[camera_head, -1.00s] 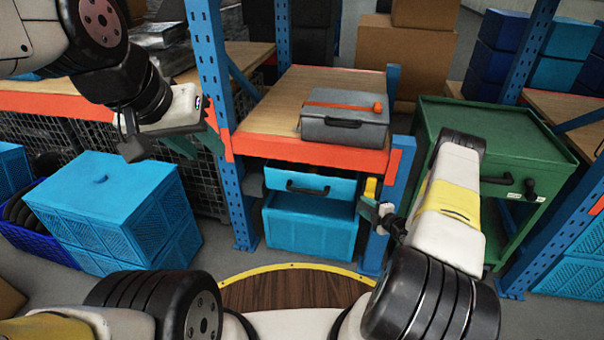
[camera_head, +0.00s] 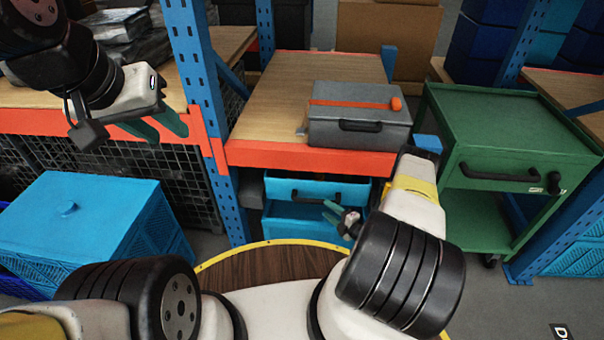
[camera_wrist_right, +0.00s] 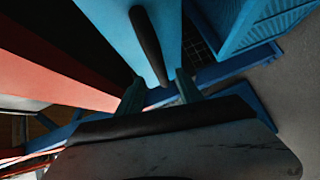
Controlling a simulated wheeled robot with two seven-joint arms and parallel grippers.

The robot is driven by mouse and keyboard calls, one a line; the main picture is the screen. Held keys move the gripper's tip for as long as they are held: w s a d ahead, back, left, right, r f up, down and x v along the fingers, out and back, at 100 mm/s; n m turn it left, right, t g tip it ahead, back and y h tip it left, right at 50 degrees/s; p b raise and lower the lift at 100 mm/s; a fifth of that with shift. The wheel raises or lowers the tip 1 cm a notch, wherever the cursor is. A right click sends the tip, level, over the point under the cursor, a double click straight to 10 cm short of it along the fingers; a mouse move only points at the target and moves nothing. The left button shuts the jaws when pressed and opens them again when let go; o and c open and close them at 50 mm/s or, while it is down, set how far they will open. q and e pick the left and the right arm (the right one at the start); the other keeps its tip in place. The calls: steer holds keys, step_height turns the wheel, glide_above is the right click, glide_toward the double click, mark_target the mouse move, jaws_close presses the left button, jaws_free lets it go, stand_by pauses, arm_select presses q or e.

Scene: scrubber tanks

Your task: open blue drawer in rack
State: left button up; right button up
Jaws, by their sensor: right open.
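The blue drawer (camera_head: 345,190) sits under the orange beam of the rack, with a black bar handle (camera_head: 307,194) on its front. In the right wrist view the drawer front (camera_wrist_right: 115,25) and handle (camera_wrist_right: 149,45) are close. My right gripper (camera_head: 335,211) is in front of the drawer, low and right of the handle. In its wrist view the open fingers (camera_wrist_right: 160,90) stand either side of the handle's near end; I cannot tell whether they touch it. My left gripper (camera_head: 165,128) is in front of the left rack bay, away from the drawer; its two fingers are apart.
A grey case (camera_head: 360,135) with an orange strap lies on the rack's wooden shelf above the drawer. A blue upright (camera_head: 205,110) stands left of the drawer. A green cart (camera_head: 510,140) is at right, and a blue crate (camera_head: 85,225) at left.

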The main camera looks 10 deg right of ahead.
mark_target(317, 201)
steer(key=x, duration=0.7)
steer(key=shift+w+a, duration=0.1)
steer(key=shift+w, duration=0.15)
jaws_close()
steer(key=shift+s, duration=0.1)
stand_by(1.0)
